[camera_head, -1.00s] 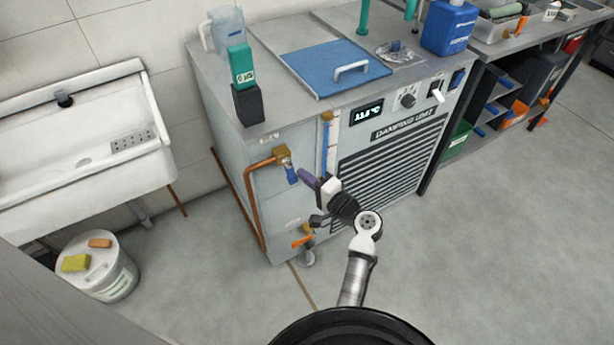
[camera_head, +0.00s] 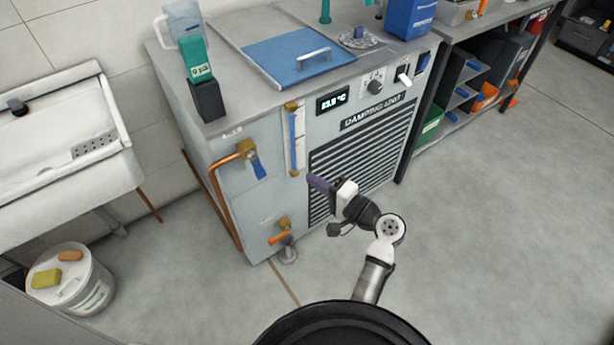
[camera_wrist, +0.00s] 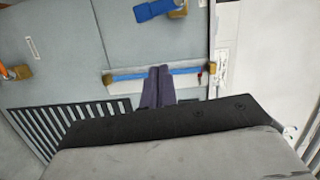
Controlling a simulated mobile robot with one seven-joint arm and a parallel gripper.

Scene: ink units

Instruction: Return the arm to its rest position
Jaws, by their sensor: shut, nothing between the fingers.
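My gripper (camera_head: 318,183) is in front of the damping unit (camera_head: 275,208), near the left side of its vent grille, in the head view. Its dark purple fingers (camera_wrist: 158,88) are together and empty in the wrist view. There they overlap the sight tube with the blue column (camera_wrist: 185,73); I cannot tell how far apart they are. The blue-handled valve (camera_head: 252,160) on the copper pipe is to the left of my gripper and clear of it. The orange-handled valve (camera_head: 282,235) sits lower on the same panel.
A white sink (camera_head: 60,160) and a bucket (camera_head: 85,285) with sponges stand at the left. A blue lid (camera_head: 285,62), a jug (camera_head: 185,20) and a green bottle (camera_head: 197,60) are on top of the unit. Shelves (camera_head: 465,90) stand at the right. The floor (camera_head: 490,220) at the right is clear.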

